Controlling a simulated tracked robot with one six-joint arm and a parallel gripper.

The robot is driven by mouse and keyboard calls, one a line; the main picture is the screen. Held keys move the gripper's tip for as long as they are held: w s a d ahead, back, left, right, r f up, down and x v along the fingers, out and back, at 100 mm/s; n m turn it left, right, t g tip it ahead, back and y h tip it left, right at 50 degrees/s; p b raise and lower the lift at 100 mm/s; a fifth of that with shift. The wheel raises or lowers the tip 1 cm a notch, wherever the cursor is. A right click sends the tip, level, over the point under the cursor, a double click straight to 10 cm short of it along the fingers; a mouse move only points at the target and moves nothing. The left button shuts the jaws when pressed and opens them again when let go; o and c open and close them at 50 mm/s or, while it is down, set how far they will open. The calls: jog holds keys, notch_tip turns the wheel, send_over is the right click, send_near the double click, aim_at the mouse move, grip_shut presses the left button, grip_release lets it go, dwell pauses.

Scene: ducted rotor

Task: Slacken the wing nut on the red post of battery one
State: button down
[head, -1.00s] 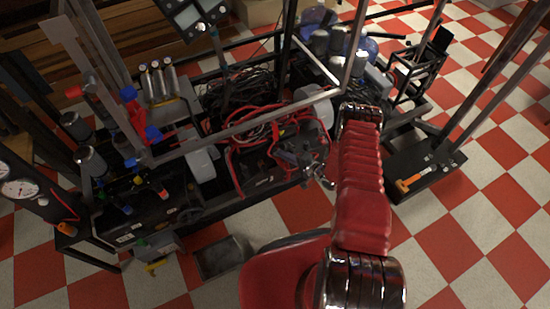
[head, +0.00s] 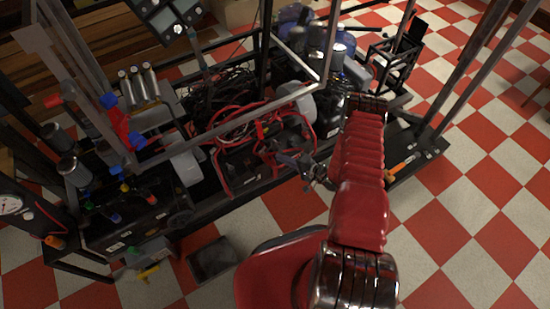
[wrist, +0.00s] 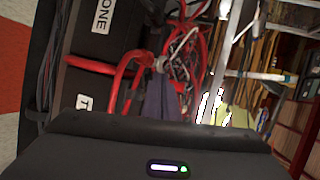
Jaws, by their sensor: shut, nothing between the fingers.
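Battery one (wrist: 100,22) is a black case with a white label reading "ONE", at the upper left of the wrist view. Red cables run from the batteries beside it. A small greyish metal fitting (wrist: 160,65) shows just beyond my fingertips; I cannot tell whether it is the wing nut. The red post is not clearly made out. My gripper (wrist: 163,80) is shut and empty, its dark fingers pointing in among the red cables. In the head view my gripper (head: 283,158) is at the front edge of the rig, beside the red cables (head: 232,125).
A second black case with a partly hidden label starting with "T" (wrist: 84,103) lies nearer. A metal frame bar (head: 235,122) crosses above the cables. An open dark tray (head: 212,260) lies on the red and white checked floor. Floor at the right is clear.

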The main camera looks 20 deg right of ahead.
jog(key=shift+v, duration=1.2)
